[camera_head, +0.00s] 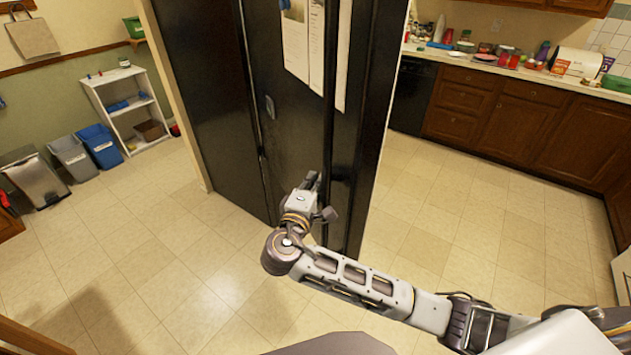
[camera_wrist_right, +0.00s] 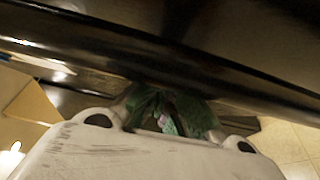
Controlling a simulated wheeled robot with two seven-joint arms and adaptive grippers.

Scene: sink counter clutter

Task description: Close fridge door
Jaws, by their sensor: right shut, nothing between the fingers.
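The black fridge (camera_head: 215,90) stands in the middle of the head view. Its door (camera_head: 292,120) carries white papers near the top and a small dark dispenser-like patch at mid height. How far the door stands open is hard to tell. My right gripper (camera_head: 320,192) is shut and empty, in front of the lower part of the door, close to a vertical dark edge or handle. In the right wrist view a glossy black bar-like surface (camera_wrist_right: 200,75) crosses just beyond the gripper fingers (camera_wrist_right: 168,108). I cannot tell whether they touch it. My left gripper is out of view.
Tiled floor (camera_head: 150,250) is open left and right of the fridge. A white shelf (camera_head: 130,108), blue bin (camera_head: 100,147), grey bin (camera_head: 73,157) and steel trash can (camera_head: 38,182) stand at the left. A cluttered counter (camera_head: 480,65) over brown cabinets (camera_head: 500,120) is at the right.

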